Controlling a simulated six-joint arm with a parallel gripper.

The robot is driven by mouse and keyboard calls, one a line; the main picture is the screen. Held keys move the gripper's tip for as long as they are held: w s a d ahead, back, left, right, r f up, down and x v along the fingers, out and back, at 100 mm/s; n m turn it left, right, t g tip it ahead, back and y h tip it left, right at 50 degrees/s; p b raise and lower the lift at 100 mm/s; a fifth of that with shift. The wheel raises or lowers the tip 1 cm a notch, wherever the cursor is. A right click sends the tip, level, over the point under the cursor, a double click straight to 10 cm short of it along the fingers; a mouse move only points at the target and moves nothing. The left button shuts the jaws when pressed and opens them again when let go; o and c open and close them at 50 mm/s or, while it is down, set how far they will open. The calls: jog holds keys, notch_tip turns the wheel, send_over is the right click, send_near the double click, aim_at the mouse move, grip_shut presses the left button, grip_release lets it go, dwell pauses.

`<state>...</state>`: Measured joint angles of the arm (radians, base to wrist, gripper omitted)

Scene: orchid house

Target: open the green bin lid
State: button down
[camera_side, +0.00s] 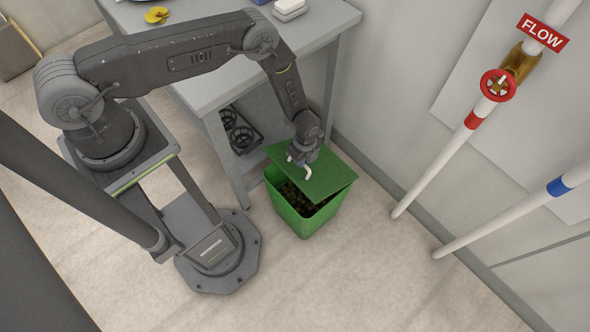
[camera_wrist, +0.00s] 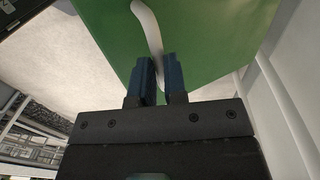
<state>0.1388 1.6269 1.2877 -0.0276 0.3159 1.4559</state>
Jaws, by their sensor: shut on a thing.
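The green bin (camera_side: 303,221) stands on the floor beside the grey table. Its flat green lid (camera_side: 331,178) is raised at the front, so dark brown contents (camera_side: 296,198) show in the gap. A curved white handle (camera_side: 307,173) is on the lid; it also shows in the wrist view (camera_wrist: 147,25). My gripper (camera_side: 298,161) is over the lid, shut on the handle. In the wrist view my blue fingers (camera_wrist: 160,72) stand on either side of the handle, with the green lid (camera_wrist: 205,35) behind them. The back edge of the bin is hidden under the lid.
The grey table (camera_side: 222,82) stands left of the bin, with black pots (camera_side: 238,132) on its lower shelf. A wall and white pipes (camera_side: 447,168) with a red valve wheel (camera_side: 498,85) are to the right. The floor (camera_side: 350,270) in front is clear.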

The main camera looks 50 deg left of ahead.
jog(key=w+r, duration=0.6)
jog(key=w, duration=0.8)
jog(key=shift+r, duration=0.2)
jog(key=shift+w, duration=0.1)
jog(key=c, duration=1.5)
grip_release()
jog(key=o, duration=0.3)
jog(key=shift+w+r, duration=0.1)
jog(key=shift+r, duration=0.05)
jog(key=shift+o, duration=0.2)
